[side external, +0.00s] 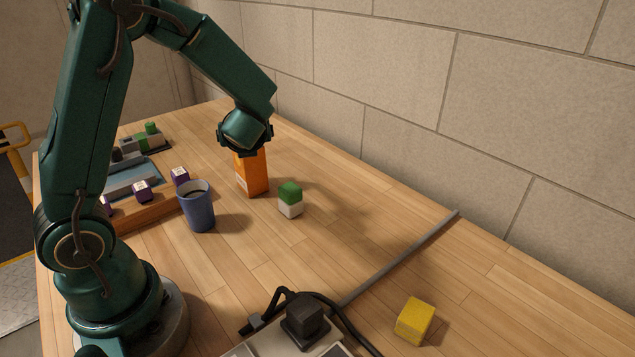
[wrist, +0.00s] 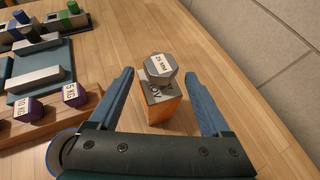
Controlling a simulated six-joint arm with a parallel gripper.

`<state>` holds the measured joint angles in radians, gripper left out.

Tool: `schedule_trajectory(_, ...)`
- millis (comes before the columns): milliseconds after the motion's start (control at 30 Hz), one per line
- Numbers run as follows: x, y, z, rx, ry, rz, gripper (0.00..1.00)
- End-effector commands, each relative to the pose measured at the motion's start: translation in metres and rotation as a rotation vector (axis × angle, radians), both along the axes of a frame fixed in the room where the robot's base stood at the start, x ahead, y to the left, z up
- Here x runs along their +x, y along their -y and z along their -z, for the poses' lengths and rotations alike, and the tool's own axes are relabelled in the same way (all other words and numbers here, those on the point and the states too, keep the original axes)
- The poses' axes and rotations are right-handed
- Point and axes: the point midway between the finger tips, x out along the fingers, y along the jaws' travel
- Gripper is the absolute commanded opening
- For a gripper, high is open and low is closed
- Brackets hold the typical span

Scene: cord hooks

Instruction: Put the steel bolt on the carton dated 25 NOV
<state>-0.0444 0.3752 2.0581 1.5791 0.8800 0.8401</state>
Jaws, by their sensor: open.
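The steel bolt (wrist: 161,68) has a hexagonal head with a label that seems to read 25 NM. It appears to stand on top of the orange carton (wrist: 160,112), whose grey top shows the letters NOV; the bolt hides the rest of the date. My gripper (wrist: 159,75) is open, with one blue finger on each side of the bolt and a gap to both. In the side view the orange carton (side external: 252,178) stands upright under my gripper (side external: 246,150), which hides the bolt there.
A blue mug (side external: 197,207) stands close left of the carton, and a green-and-white block (side external: 290,200) to its right. A wooden rack (wrist: 50,121) holds small purple weights (wrist: 74,94). A yellow block (side external: 415,321), grey strip (side external: 400,255) and black cable (side external: 345,318) lie nearer the camera.

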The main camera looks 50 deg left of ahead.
Motion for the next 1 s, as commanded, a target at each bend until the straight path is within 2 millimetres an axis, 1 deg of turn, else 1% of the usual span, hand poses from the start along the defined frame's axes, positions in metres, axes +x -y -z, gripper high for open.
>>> schedule_trajectory(300,-0.024,0.052,-0.032,-0.001,0.004,0.008,0.82)
schedule_trajectory(400,-0.031,0.066,-0.040,-0.001,0.004,0.007,0.82)
schedule_trajectory(600,-0.040,0.084,-0.051,-0.001,0.001,0.003,0.82)
schedule_trajectory(733,-0.047,0.088,-0.052,-0.026,0.016,-0.020,0.82)
schedule_trajectory(767,-0.050,0.088,-0.052,-0.050,0.030,-0.040,0.82)
schedule_trajectory(867,-0.072,0.091,-0.045,-0.208,0.127,-0.175,0.82)
schedule_trajectory(967,-0.101,0.105,-0.033,-0.470,0.301,-0.409,0.82)
schedule_trajectory(1000,-0.113,0.114,-0.029,-0.588,0.380,-0.522,0.82)
